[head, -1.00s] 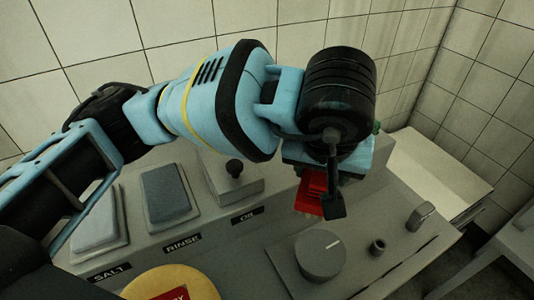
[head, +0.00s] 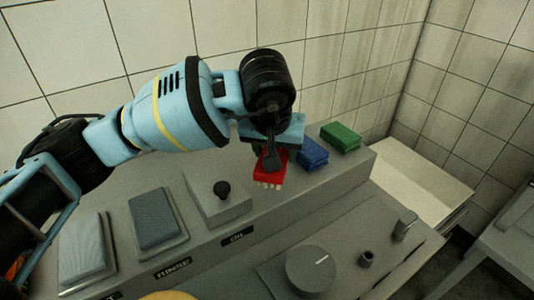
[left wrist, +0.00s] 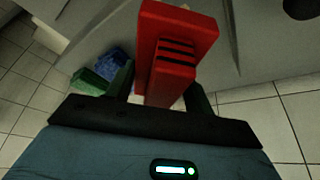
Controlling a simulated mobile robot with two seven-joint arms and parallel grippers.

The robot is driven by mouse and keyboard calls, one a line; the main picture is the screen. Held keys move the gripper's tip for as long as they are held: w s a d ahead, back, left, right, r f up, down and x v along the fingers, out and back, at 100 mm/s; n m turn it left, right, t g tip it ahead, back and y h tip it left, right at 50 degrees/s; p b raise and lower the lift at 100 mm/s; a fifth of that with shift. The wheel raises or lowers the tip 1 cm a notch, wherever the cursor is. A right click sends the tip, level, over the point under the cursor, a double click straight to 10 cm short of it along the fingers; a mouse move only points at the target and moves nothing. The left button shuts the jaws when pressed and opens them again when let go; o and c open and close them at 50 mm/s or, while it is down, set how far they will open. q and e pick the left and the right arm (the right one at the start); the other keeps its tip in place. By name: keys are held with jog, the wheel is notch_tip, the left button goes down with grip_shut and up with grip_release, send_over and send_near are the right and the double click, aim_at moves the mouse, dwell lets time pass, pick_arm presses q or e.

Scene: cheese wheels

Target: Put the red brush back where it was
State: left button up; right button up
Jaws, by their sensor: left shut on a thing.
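The red brush (head: 271,169) is in my left gripper (head: 268,158), with its pale bristles pointing down in the head view. In the left wrist view the red brush (left wrist: 172,52) sits between the two green fingers of my left gripper (left wrist: 160,85), which are shut on it. It is over the back ledge (head: 290,195), to the left of the blue brush (head: 312,151) and the green brush (head: 340,138). I cannot tell whether its bristles touch the ledge. The right gripper is not in view.
A black knob on a grey block (head: 222,190) stands left of the red brush, above the OIL label. The RINSE pad (head: 153,218) and another pad (head: 84,248) are further left. A dial (head: 310,270) is on the lower front panel. A pale shelf (head: 415,180) is at right.

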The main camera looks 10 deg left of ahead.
pick_arm(q)
jog(key=shift+w+a+f, duration=0.1)
jog(key=shift+w+a, duration=0.75)
jog(key=shift+w, duration=0.15)
jog(key=f, duration=0.2)
jog(key=shift+w+a+f+p, duration=0.25)
jog(key=shift+w+f+p, duration=0.05)
jog(key=shift+f+p, duration=0.1)
jog(key=shift+f, duration=0.4)
jog(key=shift+f, duration=0.2)
jog(key=o, duration=0.9)
jog(key=shift+o, duration=0.2)
